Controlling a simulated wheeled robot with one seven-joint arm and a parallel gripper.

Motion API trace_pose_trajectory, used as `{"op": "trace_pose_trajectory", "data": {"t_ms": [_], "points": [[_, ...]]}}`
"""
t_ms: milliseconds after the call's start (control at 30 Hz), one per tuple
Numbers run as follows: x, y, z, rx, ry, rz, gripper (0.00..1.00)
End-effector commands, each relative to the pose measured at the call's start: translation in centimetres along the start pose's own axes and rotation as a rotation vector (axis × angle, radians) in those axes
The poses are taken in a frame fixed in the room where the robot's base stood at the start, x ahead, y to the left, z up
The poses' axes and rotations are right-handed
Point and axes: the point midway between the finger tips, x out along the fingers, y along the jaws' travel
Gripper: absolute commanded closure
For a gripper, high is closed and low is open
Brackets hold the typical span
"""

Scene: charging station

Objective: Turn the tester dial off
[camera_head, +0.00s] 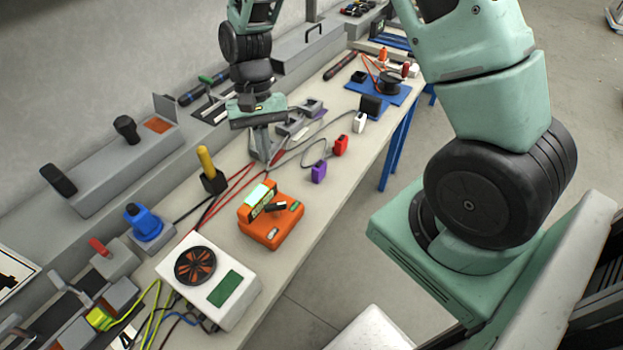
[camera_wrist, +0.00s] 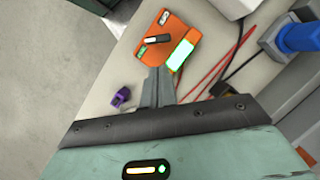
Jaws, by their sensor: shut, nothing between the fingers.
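The orange tester (camera_head: 262,233) sits on the bench in the middle of the head view, with a lit pale green screen (camera_head: 257,194). Its black dial (camera_head: 289,207) with a white end lies on the top face; it also shows in the wrist view (camera_wrist: 157,40). Small labels lie on either side of the dial: a green one (camera_wrist: 140,51) and a white one (camera_wrist: 164,17). My gripper (camera_head: 264,157) is shut and empty, pointing down behind the tester in the head view. In the wrist view its fingertips (camera_wrist: 158,72) appear just below the tester, apart from the dial.
A white box with a fan (camera_head: 223,289) stands in front of the tester. A yellow-handled tool in a black holder (camera_head: 213,182) and red cables lie to the left. Purple (camera_head: 319,172), red (camera_head: 341,145) and white (camera_head: 360,122) plugs lie right of my gripper. Bench around the tester's right is clear.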

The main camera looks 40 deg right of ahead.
Motion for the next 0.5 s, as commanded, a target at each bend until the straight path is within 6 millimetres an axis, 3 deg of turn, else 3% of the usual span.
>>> {"op": "trace_pose_trajectory", "data": {"t_ms": [100, 267, 500], "points": [[0.5, 0.6, -1.1, 0.046, -0.014, -0.002, 1.0], [1.9, 0.7, -1.1, 0.052, -0.018, -0.001, 1.0], [6.2, 0.7, -0.9, 0.05, -0.019, 0.0, 1.0]]}}
